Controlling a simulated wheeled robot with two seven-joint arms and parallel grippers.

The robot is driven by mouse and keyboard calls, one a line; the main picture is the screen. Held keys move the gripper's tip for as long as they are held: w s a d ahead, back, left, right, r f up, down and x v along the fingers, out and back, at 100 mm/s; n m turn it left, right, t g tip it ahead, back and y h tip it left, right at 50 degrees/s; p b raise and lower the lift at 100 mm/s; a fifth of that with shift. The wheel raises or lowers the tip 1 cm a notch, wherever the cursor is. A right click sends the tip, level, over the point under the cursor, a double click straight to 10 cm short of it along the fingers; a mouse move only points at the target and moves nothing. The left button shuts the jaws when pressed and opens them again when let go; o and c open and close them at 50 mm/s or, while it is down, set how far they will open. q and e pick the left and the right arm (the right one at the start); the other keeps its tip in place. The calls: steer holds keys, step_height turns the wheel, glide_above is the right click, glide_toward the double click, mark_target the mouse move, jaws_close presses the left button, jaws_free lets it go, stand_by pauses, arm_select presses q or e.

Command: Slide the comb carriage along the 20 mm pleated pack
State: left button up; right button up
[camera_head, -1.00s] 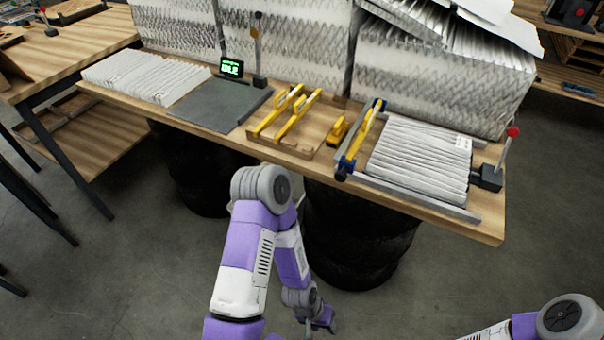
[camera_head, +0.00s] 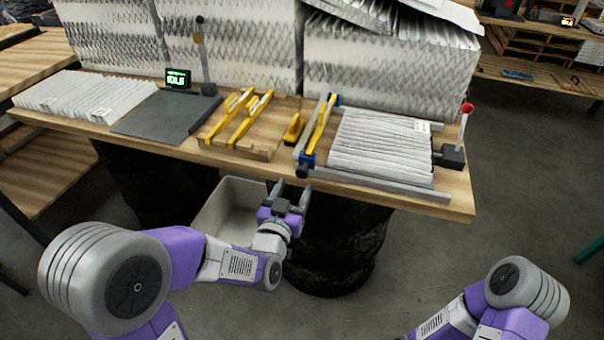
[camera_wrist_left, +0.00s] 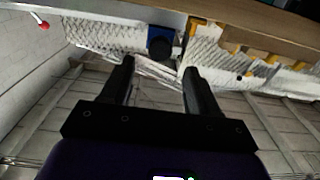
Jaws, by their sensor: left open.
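The pleated pack (camera_head: 380,147) lies flat between grey rails on the right half of the bench. The comb carriage (camera_head: 317,132), a yellow bar on a blue-ended frame, stands across the rails at the pack's left end. Its blue and black front end (camera_head: 305,166) overhangs near the bench's front edge. This end also shows in the left wrist view (camera_wrist_left: 163,42). My left gripper (camera_head: 290,187) is open and empty, just below and in front of that end, apart from it. Its two fingers (camera_wrist_left: 158,75) frame the end from below. My right arm shows at the lower right, its gripper out of view.
A wooden tray (camera_head: 228,149) with yellow-handled combs and a small yellow tool (camera_head: 294,129) lie left of the carriage. A lever box (camera_head: 453,156) stands right of the pack. A bin (camera_head: 205,240) sits below the bench edge (camera_head: 420,205).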

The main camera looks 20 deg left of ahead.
mark_target(301, 174)
arm_select(q)
steer(key=w+p, duration=0.2)
steer(key=p, duration=0.1)
steer(key=shift+w+r, duration=0.1)
steer(key=shift+w, duration=0.1)
steer(key=w, duration=0.3)
steer(key=shift+w+d+f+b, duration=0.1)
steer(key=shift+w+f+b, duration=0.15)
steer(key=shift+w+b, duration=0.1)
steer(key=shift+w, duration=0.65)
steer(key=shift+c, duration=0.2)
jaws_close()
